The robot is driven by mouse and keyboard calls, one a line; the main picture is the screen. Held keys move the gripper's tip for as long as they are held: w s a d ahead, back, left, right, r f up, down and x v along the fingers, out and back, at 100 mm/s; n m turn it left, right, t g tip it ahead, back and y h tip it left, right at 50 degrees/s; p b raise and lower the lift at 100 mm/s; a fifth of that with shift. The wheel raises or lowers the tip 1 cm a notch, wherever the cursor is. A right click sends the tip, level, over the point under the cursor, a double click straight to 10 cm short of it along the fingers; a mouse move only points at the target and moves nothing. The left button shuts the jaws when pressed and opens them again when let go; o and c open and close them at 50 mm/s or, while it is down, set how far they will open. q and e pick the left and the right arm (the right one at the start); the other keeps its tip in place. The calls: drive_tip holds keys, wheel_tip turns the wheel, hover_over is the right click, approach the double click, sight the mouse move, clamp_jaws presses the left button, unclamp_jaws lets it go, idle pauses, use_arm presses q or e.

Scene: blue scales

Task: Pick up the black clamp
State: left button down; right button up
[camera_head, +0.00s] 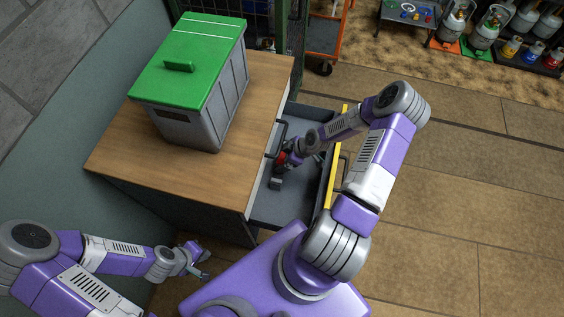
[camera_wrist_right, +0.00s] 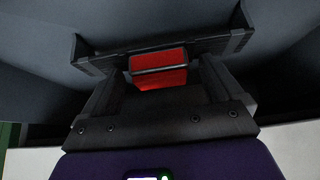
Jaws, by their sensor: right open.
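A dark object with a red block (camera_wrist_right: 158,70), seemingly the black clamp, lies in the open grey drawer. In the right wrist view the red block shows between the two fingers of my right gripper (camera_wrist_right: 165,75). The gripper is open, and I cannot tell whether a finger touches the clamp. In the head view my right gripper (camera_head: 277,172) reaches down into the drawer, and a bit of red (camera_head: 282,158) shows beside it; the rest of the clamp is hard to make out there. My left gripper (camera_head: 204,264) is open and empty, low in front of the workbench.
The drawer (camera_head: 290,211) is pulled out from a wooden-topped workbench (camera_head: 262,95), with a yellow front edge (camera_head: 328,186). A grey bin with a green lid (camera_head: 190,62) stands on the bench. Gas cylinders (camera_head: 487,27) stand far off at the upper right. The floor at right is clear.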

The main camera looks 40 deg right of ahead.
drive_tip(key=c, duration=1.2)
drive_tip(key=shift+r, duration=0.15)
drive_tip(key=shift+c, duration=0.2)
